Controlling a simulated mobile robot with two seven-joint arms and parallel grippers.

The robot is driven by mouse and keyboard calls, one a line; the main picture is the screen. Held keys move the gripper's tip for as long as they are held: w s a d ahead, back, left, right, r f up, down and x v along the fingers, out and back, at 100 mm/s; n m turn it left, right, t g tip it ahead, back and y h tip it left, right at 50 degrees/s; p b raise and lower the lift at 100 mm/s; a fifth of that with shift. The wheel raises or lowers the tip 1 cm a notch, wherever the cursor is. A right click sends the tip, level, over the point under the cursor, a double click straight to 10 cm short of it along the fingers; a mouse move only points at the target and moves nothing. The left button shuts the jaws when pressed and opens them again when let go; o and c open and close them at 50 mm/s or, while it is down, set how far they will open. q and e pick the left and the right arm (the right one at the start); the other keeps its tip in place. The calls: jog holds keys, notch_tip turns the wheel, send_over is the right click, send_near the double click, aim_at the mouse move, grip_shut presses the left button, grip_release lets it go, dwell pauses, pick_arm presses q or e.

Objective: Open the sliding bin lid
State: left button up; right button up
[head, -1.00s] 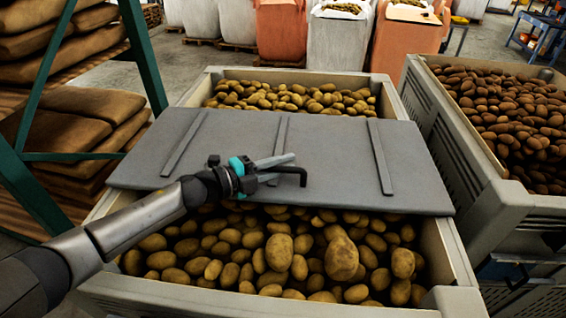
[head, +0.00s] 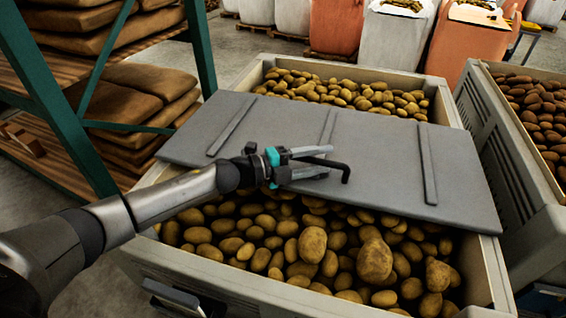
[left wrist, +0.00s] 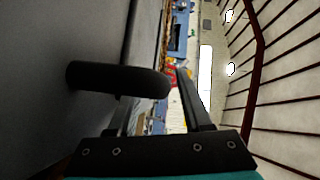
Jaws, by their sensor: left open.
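The grey lid (head: 380,160) is a flat, ribbed panel lying across the middle of a potato bin (head: 455,262). Potatoes show behind and in front of it. A black bent handle (head: 346,171) stands out over the lid; it also shows in the left wrist view (left wrist: 115,78), coming from the grey surface at left. My left gripper (head: 328,161) is open at the handle, its fingers reaching along it. In the left wrist view, the handle's bent end lies near the gap between the fingers (left wrist: 160,105); contact cannot be told. My right gripper is not in view.
A green-framed rack (head: 68,110) with stacked brown sacks (head: 150,95) stands at the left. A second potato-filled bin (head: 490,120) stands close on the right. White and orange bulk bags (head: 395,45) stand at the back.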

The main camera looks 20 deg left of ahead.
pick_arm(q)
jog(key=v, duration=1.3)
jog(key=shift+a, duration=0.2)
jog(key=shift+s, duration=0.1)
